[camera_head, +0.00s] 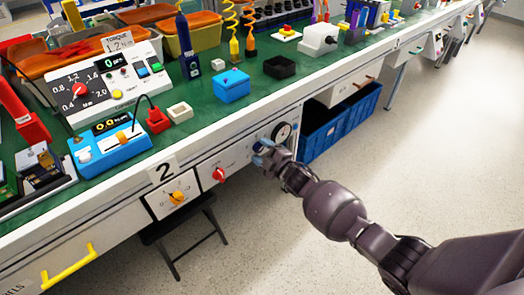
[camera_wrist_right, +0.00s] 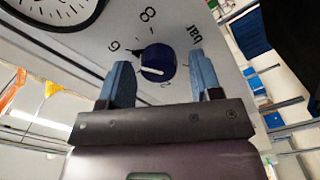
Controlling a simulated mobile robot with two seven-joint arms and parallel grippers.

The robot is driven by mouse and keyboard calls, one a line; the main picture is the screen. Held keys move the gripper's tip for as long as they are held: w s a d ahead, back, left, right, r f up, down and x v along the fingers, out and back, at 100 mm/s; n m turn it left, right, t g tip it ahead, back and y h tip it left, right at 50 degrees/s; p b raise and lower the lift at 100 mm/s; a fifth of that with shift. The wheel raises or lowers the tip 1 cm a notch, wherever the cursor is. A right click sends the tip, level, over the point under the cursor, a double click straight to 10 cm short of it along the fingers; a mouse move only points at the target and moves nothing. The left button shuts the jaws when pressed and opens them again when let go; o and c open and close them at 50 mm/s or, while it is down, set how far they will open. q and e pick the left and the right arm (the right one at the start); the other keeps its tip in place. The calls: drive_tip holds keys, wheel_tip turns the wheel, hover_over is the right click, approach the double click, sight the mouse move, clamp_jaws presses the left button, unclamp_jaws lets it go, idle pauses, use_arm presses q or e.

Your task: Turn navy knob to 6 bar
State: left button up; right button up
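The navy knob (camera_wrist_right: 158,63) is on a white panel in the wrist view. It has a white line on its face, lying toward the left. Figures 8, 6 and 2 and the word "bar" surround it. A small dark mark sits between the knob and the 6. I cannot tell its exact setting. My right gripper (camera_wrist_right: 160,60) is open, with one blue finger on each side of the knob and visible gaps. In the head view, my right gripper (camera_head: 265,153) is at the bench front and hides the knob. My left gripper is not in view.
A round gauge (camera_head: 283,132) is beside the gripper. A red knob (camera_head: 218,174) and a yellow knob (camera_head: 177,197) are on the bench front to the left. A blue crate (camera_head: 342,128) is under the bench at right. The floor in front is clear.

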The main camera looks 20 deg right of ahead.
idle(0.3)
drive_tip(key=shift+s+d, duration=0.1)
drive_tip(key=shift+s, duration=0.15)
use_arm(q)
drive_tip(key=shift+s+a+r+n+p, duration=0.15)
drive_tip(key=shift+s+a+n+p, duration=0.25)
drive_tip(key=shift+p, duration=0.9)
use_arm(e)
drive_tip(key=shift+v, duration=5.15)
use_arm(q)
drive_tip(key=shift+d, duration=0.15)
